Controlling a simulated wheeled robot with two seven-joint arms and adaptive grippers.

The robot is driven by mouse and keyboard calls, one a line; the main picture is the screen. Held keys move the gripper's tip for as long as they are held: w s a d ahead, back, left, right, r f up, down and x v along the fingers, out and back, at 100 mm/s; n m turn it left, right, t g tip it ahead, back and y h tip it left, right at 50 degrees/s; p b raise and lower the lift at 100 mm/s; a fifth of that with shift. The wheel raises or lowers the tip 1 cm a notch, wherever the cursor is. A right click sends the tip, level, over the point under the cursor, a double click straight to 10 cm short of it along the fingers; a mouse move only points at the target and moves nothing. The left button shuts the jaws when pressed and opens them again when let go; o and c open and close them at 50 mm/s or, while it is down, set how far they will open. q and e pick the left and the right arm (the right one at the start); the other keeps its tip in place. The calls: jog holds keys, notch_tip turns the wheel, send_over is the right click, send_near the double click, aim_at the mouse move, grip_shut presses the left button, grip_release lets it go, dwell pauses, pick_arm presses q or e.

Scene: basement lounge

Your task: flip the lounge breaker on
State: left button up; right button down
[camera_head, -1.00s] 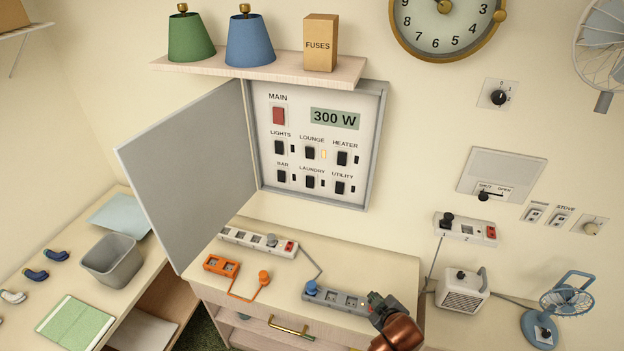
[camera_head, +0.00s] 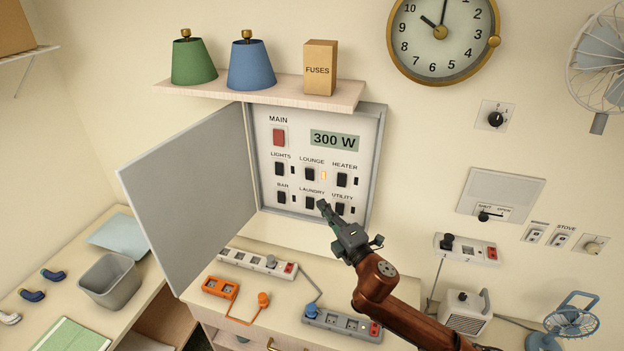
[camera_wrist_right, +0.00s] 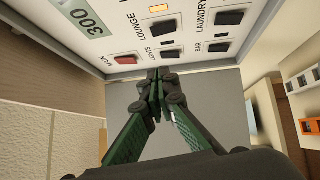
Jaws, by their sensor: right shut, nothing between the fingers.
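The lounge breaker (camera_head: 308,174) is a black rocker switch under the LOUNGE label in the open panel (camera_head: 380,150). A small indicator beside it is lit yellow. In the right wrist view the lounge breaker (camera_wrist_right: 164,27) is near the top, with its lit indicator beside it. My right gripper (camera_head: 323,205) is shut and empty, in front of the panel's lower right in the head view, near the laundry and utility breakers. In the wrist view its fingertips (camera_wrist_right: 158,75) meet below the switches; contact with the panel cannot be told. My left gripper is not in view.
The grey panel door (camera_head: 190,190) stands open to the left. A shelf (camera_head: 270,88) with two lampshades and a fuses box (camera_head: 320,68) is above. Power strips and plugs lie on the counter (camera_head: 240,320) below. The display (camera_head: 334,140) reads 300 W.

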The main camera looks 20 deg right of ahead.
jog(key=p, duration=0.2)
send_near(306, 171)
jog(key=w+a, duration=0.2)
jog(key=a, duration=0.1)
jog(key=w, duration=0.1)
jog(key=w+d, duration=0.1)
jog(key=w, duration=0.1)
jog(key=shift+d+r+p, duration=0.15)
jog(key=shift+r+p, duration=0.15)
jog(key=shift+w+d, duration=0.3)
jog(key=shift+w, duration=0.05)
